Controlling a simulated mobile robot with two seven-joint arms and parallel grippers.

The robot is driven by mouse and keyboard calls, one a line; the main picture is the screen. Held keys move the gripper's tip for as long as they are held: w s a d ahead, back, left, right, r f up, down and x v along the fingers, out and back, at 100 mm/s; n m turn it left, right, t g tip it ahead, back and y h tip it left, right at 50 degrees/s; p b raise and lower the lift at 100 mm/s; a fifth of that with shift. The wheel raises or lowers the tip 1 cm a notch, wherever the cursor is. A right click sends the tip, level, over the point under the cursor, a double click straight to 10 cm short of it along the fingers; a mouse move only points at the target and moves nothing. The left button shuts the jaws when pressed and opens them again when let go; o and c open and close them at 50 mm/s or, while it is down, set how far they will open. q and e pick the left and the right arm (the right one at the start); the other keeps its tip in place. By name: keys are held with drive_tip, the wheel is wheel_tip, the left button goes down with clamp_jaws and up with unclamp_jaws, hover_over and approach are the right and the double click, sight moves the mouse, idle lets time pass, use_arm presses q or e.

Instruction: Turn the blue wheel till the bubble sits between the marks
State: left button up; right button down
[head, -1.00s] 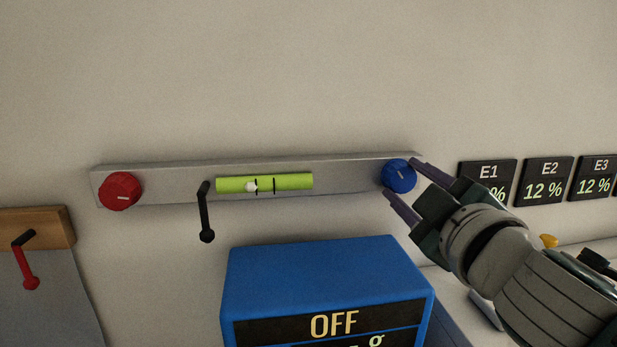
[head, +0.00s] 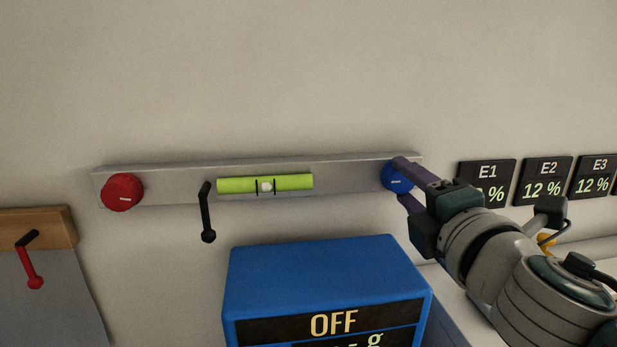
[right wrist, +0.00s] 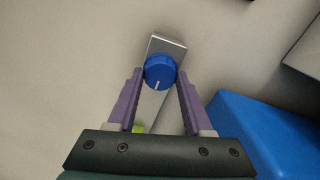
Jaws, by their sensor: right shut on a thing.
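The blue wheel (head: 394,184) is at the right end of a grey bar on the wall, partly hidden by my fingers. My right gripper (head: 400,181) is shut on it, with one finger on each side; the wheel also shows in the right wrist view (right wrist: 159,70). The green vial (head: 235,185) is in the middle of the bar. Its white bubble (head: 266,187) sits between the two black marks. My left gripper is not in view.
A red wheel (head: 122,192) is at the bar's left end, and a black lever (head: 206,212) hangs left of the vial. A blue box (head: 325,270) reading OFF stands below. Dark display panels (head: 545,180) are at the right.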

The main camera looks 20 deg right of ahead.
drive_tip(key=shift+n, duration=1)
drive_tip(key=shift+c, duration=1.5)
unclamp_jaws()
drive_tip(key=b+v, duration=0.1)
drive_tip(key=v, duration=0.7)
drive_tip(key=shift+s+f+b, duration=0.2)
drive_tip(key=shift+b, duration=0.15)
drive_tip(key=shift+v, duration=0.8)
